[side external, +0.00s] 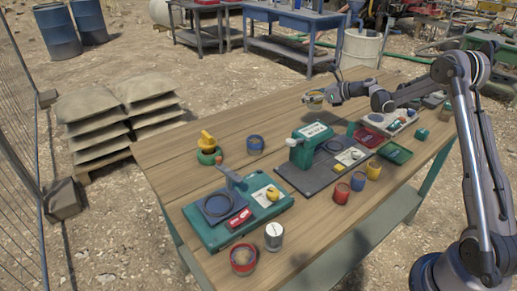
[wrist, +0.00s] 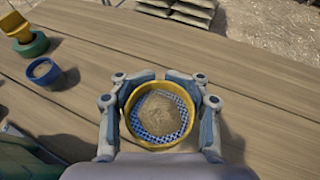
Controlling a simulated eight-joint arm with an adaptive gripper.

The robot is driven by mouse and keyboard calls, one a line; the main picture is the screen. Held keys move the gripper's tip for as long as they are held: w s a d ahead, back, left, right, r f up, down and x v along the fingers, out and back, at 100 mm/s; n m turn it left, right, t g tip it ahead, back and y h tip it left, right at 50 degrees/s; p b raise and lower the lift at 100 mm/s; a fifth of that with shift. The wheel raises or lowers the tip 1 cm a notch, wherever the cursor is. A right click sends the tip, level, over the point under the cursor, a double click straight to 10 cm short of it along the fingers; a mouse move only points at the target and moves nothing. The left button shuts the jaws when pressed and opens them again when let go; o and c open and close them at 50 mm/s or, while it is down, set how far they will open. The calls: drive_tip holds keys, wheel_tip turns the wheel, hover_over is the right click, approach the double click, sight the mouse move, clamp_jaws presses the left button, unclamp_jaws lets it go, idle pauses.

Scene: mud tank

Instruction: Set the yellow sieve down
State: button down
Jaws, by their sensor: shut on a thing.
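The yellow sieve (wrist: 160,87) is a round yellow ring with a blue mesh and a heap of sandy mud on it. It sits between the fingers of my gripper (wrist: 160,105) in the wrist view, with a finger against each side. My gripper is shut on it. In the side external view my gripper (side external: 325,94) holds the sieve (side external: 314,100) above the far part of the wooden table (side external: 180,150). How high it is above the wood is hard to tell.
A blue cup (side external: 255,145) and a yellow piece on a green ring (side external: 208,150) stand left of the sieve. A green machine (side external: 308,142), red cup (side external: 341,192), yellow cup (side external: 374,170) and green tray (side external: 395,152) stand nearer. Bare wood lies around and beyond the sieve.

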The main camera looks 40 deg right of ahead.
hover_over(283, 124)
drive_tip(key=f, duration=0.5)
drive_tip(key=shift+s+a, duration=0.1)
drive_tip(key=shift+a, duration=0.1)
drive_tip(key=shift+f, duration=1.95)
drive_tip(key=shift+f, duration=0.1)
drive_tip(key=c, duration=0.6)
unclamp_jaws()
drive_tip(key=shift+r, duration=0.2)
drive_tip(key=v, duration=1.2)
drive_tip(key=shift+d, duration=0.1)
